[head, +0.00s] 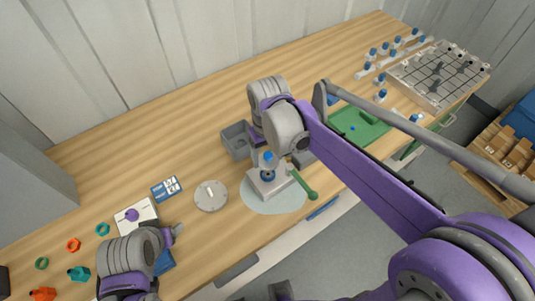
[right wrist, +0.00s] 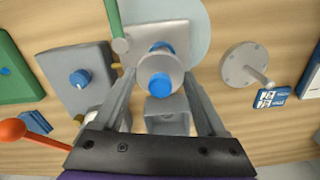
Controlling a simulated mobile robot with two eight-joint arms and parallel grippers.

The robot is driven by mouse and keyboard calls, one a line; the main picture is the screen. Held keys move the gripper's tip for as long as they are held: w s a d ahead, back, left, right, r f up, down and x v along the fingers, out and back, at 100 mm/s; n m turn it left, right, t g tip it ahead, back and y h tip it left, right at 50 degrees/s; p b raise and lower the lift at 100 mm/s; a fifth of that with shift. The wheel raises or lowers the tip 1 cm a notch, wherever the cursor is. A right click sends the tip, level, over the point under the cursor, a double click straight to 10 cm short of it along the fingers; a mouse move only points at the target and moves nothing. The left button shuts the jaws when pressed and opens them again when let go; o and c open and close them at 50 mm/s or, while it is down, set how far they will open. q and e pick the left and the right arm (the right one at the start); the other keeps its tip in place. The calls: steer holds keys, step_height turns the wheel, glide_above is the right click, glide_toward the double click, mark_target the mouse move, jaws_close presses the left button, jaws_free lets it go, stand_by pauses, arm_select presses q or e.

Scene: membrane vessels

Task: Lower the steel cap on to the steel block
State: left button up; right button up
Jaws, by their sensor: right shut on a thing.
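My right gripper (right wrist: 160,95) is shut on the steel cap (right wrist: 161,66), a round grey piece with a blue knob. In the head view the cap's blue top (head: 267,157) shows just under my right gripper (head: 268,163). The steel block (head: 266,188) stands below it on a pale round mat (head: 272,203), with a green-handled part at its side. The block also shows behind the cap in the right wrist view (right wrist: 180,33). A blue round part shows between cap and block; any gap is unclear. My left gripper (head: 174,234) is at lower left, away from the block.
A grey disc with a peg (head: 210,196) lies left of the mat. A grey bin (head: 236,142) stands behind the block. A green tray (head: 350,133) is to the right, partly behind my right arm. Coloured rings and fittings lie at the left.

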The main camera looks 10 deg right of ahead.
steer(key=shift+s+f, duration=0.35)
arm_select(q)
steer(key=shift+s+f+b, duration=0.35)
steer(key=shift+s+f, duration=0.1)
steer(key=shift+s, duration=0.2)
arm_select(e)
steer(key=shift+a+f, duration=0.1)
steer(key=shift+f, duration=0.1)
arm_select(q)
steer(key=shift+f+b, duration=0.3)
steer(key=shift+f, duration=0.15)
arm_select(e)
steer(key=shift+f, duration=0.65)
arm_select(q)
steer(key=shift+s+f+b, duration=0.2)
steer(key=shift+f+b, duration=0.15)
steer(key=shift+f, duration=0.15)
steer(key=shift+s+f+b, duration=0.2)
steer(key=shift+f+b, duration=0.15)
steer(key=shift+f, duration=0.1)
arm_select(e)
steer(key=shift+f, duration=1.2)
steer(key=shift+w, duration=0.1)
steer(key=o, duration=1.5)
steer(key=shift+r, duration=0.1)
